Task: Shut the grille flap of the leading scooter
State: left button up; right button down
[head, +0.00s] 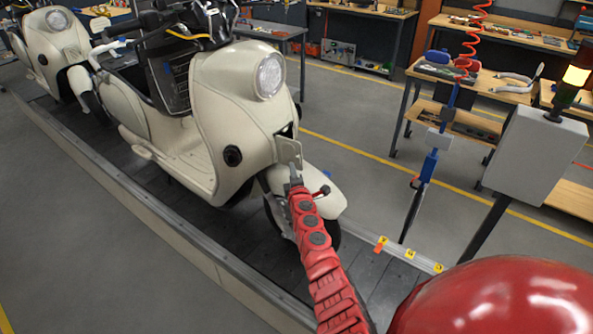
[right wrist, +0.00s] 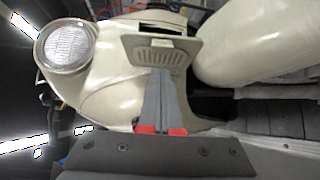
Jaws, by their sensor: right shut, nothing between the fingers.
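The leading scooter (head: 235,105) is cream, with a round headlight (head: 270,76), and stands on the slat conveyor. Its grille flap (head: 289,151) is on the front below the headlight. A dark gap shows behind the flap's upper part, so it stands open. In the right wrist view the slotted flap (right wrist: 150,54) lies below a dark opening (right wrist: 160,29). My right gripper (head: 295,181) is shut and empty, right at the flap's lower part. Its fingertips (right wrist: 163,73) overlap the flap's lower edge in the right wrist view; I cannot tell whether they touch. My left gripper is not in view.
A second cream scooter (head: 52,45) stands behind on the conveyor (head: 170,215). A grey control box (head: 535,155) on a post and a blue tool (head: 430,165) hanging from a red coiled hose are at the right. Workbenches line the back.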

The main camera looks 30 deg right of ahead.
jog(key=shift+w+d, duration=0.2)
jog(key=shift+d, duration=0.3)
jog(key=shift+w+d, duration=0.2)
jog(key=shift+d, duration=0.25)
jog(key=shift+d+b, duration=0.1)
jog(key=shift+b, duration=0.2)
